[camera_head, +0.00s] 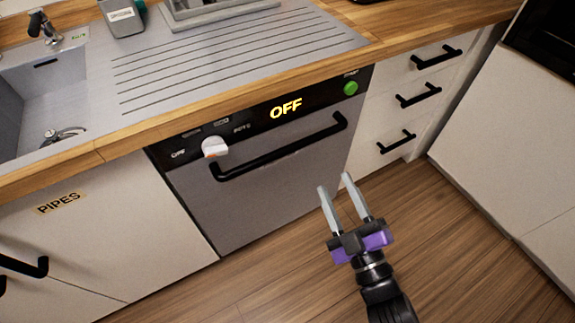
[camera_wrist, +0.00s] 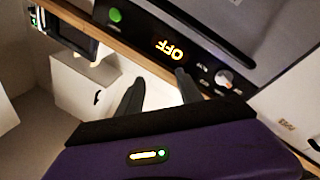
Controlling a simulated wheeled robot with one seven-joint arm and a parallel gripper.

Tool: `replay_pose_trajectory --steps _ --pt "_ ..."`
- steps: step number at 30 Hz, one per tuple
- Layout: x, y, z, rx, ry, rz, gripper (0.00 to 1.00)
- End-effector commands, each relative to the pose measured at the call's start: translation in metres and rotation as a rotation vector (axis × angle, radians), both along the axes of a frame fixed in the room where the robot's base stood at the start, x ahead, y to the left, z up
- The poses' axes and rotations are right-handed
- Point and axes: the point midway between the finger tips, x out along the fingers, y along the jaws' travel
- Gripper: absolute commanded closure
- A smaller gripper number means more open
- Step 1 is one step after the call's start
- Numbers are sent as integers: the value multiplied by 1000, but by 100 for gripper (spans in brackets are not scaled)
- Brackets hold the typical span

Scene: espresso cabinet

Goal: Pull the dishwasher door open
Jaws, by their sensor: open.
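The dishwasher door (camera_head: 270,195) is a grey panel, shut flush under the counter. Its long black bar handle (camera_head: 282,148) runs across the upper part, below a black control strip with a lit "OFF" display (camera_head: 286,108), a white knob (camera_head: 214,147) and a green button (camera_head: 350,88). My gripper (camera_head: 334,182) is open and empty, in front of the door's right side, apart from the handle and lower in the picture. In the wrist view, turned nearly upside down, the display (camera_wrist: 170,50) shows just beyond the open fingers.
The wooden counter edge (camera_head: 160,125) and steel drainboard (camera_head: 235,50) are above. White drawers with black handles (camera_head: 418,95) stand to the right. A "PIPES" cabinet (camera_head: 110,240) stands to the left. The wooden floor (camera_head: 450,240) in front is clear.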

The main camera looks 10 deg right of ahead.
Motion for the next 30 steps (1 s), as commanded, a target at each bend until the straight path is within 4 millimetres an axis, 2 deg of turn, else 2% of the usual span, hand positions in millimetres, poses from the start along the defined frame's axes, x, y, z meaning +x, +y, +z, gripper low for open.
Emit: replay_pose_trajectory --steps 1,6,9,11,13,14,20,30 --pt "23 4 -21 -78 -33 -2 57" --pt "81 18 -46 -363 -115 -15 57" --pt "106 26 -59 -529 -142 -19 57" --pt "113 31 -68 -636 -146 -17 57" --pt "111 35 -85 -734 -138 -8 57" --pt "110 37 -88 -766 -142 -7 57" --pt "118 41 -83 -820 -163 -15 57" --pt "165 55 -73 -816 -163 -14 57"
